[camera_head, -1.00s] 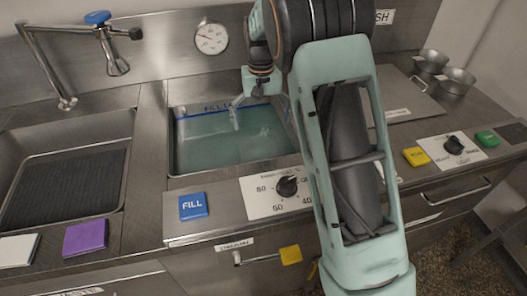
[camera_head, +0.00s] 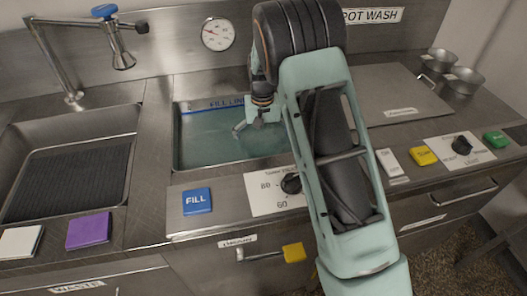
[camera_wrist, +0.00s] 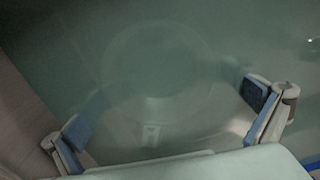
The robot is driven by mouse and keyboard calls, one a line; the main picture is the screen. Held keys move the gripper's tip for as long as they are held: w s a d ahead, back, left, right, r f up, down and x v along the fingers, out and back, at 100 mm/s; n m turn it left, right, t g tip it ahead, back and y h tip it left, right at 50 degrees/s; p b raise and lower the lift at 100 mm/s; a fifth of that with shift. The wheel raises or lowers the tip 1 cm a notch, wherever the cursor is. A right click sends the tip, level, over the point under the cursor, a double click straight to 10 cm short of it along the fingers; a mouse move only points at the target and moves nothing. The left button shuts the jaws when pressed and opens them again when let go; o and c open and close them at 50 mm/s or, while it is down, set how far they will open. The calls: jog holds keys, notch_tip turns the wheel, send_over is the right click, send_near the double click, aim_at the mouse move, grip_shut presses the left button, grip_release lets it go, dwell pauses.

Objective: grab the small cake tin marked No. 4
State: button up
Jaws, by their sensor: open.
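In the wrist view a faint round tin shape (camera_wrist: 155,65) lies under cloudy greenish water. A small pale label (camera_wrist: 151,135) shows on its near side, but I cannot read a number. My gripper (camera_wrist: 167,110) is open, its blue-padded fingers apart on either side of the near part of this shape. I cannot tell whether they touch it. In the head view my gripper (camera_head: 248,127) is low at the water in the filled sink (camera_head: 200,150); the tin is not visible there.
Two small metal tins (camera_head: 440,60) (camera_head: 462,82) stand at the back right, marks unreadable. The sink's metal rim surrounds my gripper. A tap (camera_head: 122,55) rises over the left basin (camera_head: 70,175). A control dial (camera_head: 291,183) and coloured buttons line the front edge.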

jog(key=shift+f, duration=0.7)
jog(key=shift+c, duration=0.3)
jog(key=shift+r, duration=0.1)
jog(key=c, duration=1.2)
